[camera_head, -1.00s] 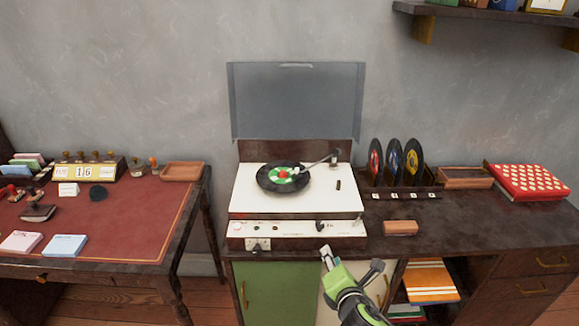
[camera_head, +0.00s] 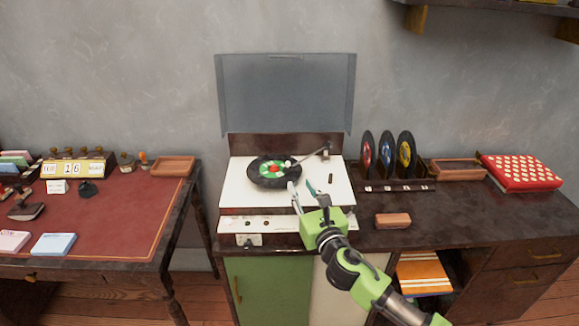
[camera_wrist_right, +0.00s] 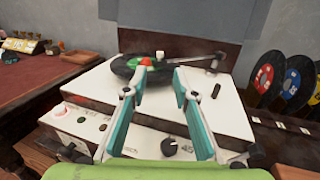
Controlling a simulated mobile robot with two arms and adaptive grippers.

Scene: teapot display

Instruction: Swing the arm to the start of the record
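A white record player (camera_head: 236,192) stands on the dark cabinet with its grey lid (camera_head: 285,95) raised. A black record with a green, white and red label (camera_head: 268,182) lies on it; the record also shows in the right wrist view (camera_wrist_right: 120,66). The thin tonearm (camera_head: 308,158) runs from its pivot at the back right, and its head end is over the record; the tonearm also shows in the right wrist view (camera_wrist_right: 190,57). My right gripper (camera_head: 303,188) is open and empty above the player's front, its fingertips pointing toward the record and apart from the tonearm. My left gripper is not visible.
Several records stand in a rack (camera_head: 400,187) right of the player. A brown block (camera_head: 393,220) lies in front of the rack. A brown tray (camera_head: 458,170) and a red dotted box (camera_head: 522,173) are further right. A red-topped desk (camera_head: 110,215) stands left.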

